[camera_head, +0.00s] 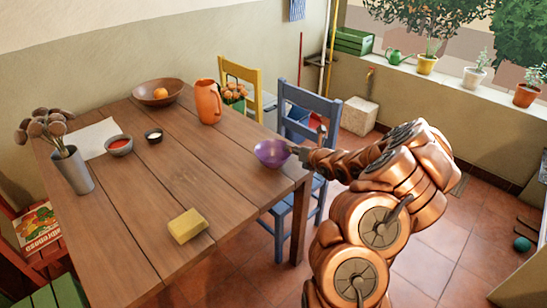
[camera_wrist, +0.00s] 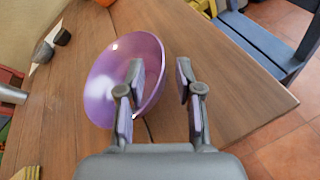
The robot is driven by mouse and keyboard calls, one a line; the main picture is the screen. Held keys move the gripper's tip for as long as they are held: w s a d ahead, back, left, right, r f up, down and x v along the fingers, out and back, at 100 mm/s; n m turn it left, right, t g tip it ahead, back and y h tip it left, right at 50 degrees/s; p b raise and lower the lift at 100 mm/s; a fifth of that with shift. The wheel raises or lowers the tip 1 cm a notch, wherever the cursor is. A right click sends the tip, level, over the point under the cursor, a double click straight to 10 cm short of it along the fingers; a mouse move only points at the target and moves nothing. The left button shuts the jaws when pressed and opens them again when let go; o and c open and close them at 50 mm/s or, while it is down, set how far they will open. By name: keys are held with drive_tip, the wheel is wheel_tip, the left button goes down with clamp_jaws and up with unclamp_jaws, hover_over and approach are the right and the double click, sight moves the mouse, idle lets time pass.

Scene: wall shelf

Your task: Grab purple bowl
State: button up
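In the wrist view the bowl (camera_wrist: 103,75) fills the left-centre. My gripper (camera_wrist: 160,74) is open at the bowl's right side. One finger overlaps the bowl's inside and the other is outside it, with the right rim showing between them. I cannot tell whether either finger touches the bowl. In the head view my gripper (camera_head: 298,152) reaches the bowl from the right and is small and partly hidden by my arm.
The table (camera_head: 150,185) also holds a yellow sponge (camera_head: 187,226), an orange pitcher (camera_head: 208,101), a brown bowl (camera_head: 158,92), two small bowls and a vase (camera_head: 74,172). A blue chair (camera_head: 308,105) stands close behind the table's right edge. Table around the purple bowl is clear.

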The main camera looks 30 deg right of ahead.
sight(273, 157)
drive_tip(key=shift+p+x, duration=0.35)
drive_tip(key=shift+x, duration=1.45)
drive_tip(key=shift+a, duration=0.1)
clamp_jaws()
